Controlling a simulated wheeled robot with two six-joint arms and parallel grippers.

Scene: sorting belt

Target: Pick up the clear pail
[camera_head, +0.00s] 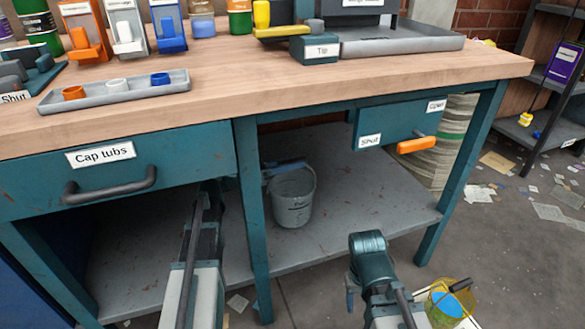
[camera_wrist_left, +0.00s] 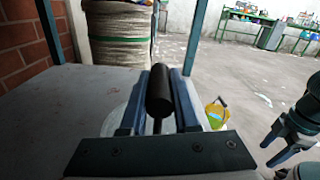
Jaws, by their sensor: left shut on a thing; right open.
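The clear pail (camera_head: 293,199) is a greyish see-through bucket, upright at the lower shelf (camera_head: 350,215) under the bench. I cannot tell whether its base touches the shelf. My left gripper (camera_head: 287,165) is at the top of the pail, its arm partly hidden by the bench leg. In the left wrist view the left gripper (camera_wrist_left: 160,98) is shut on the pail's black handle grip (camera_wrist_left: 159,90), with part of the pale rim (camera_wrist_left: 117,120) showing below. My right gripper (camera_head: 351,292) is open, low in front of the shelf, away from the pail.
A yellow bucket (camera_head: 437,318) with blue contents stands on the floor at lower right. A bench leg (camera_head: 252,220) stands just left of the pail. A drawer box (camera_head: 398,122) with an orange handle hangs above right. The shelf right of the pail is clear.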

